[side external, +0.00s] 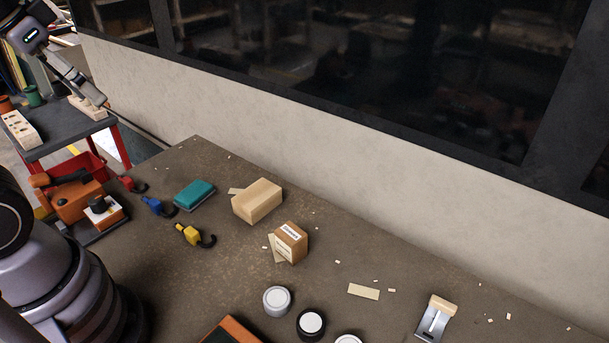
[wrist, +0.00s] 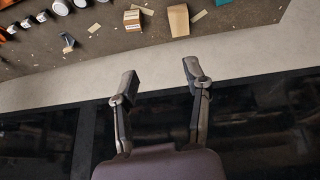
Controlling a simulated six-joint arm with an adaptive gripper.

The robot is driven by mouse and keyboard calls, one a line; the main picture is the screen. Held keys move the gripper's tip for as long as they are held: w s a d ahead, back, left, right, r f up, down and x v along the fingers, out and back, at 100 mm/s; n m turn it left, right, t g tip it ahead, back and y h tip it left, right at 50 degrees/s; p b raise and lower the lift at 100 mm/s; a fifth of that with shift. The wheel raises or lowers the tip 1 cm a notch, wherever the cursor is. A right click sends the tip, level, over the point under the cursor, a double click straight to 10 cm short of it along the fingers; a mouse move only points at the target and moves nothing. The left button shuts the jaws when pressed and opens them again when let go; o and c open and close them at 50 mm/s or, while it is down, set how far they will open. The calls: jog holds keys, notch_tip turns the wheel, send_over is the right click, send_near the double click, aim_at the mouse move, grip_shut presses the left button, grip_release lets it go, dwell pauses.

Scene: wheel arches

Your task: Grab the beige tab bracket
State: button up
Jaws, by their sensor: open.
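The beige tab bracket (side external: 436,318) lies on the bench near the lower right of the side view, a grey metal piece with a beige tab at its far end. It looks small and dark in the wrist view (wrist: 67,42), at the upper left. My gripper (wrist: 158,72) is open and empty, its two fingers well apart, with wall and dark window behind them. In the side view, my gripper (side external: 90,92) is at the upper left, raised and far from the bracket; its fingertips are hard to make out there.
A tan block (side external: 257,201), a cardboard box (side external: 290,242) and a teal block (side external: 194,195) stand on the bench. White-topped round pots (side external: 277,301) sit left of the bracket. A pale strip (side external: 363,291) and small scraps lie around. The wall (side external: 400,190) rises behind the bench.

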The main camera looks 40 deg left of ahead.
jog(key=w+d+f+n+g+h, duration=0.25)
jog(key=w+d+g+h, duration=0.4)
jog(key=w+d, duration=0.75)
jog(key=n+t+h, duration=0.2)
jog(key=n+h, duration=0.9)
jog(key=n, duration=0.5)
send_over(435, 297)
jog(key=a, duration=0.3)
notch_tip(435, 297, down, 28)
notch_tip(435, 297, down, 7)
jog(key=shift+s+f, duration=0.1)
jog(key=shift+s, duration=0.05)
jog(key=shift+d, duration=1.5)
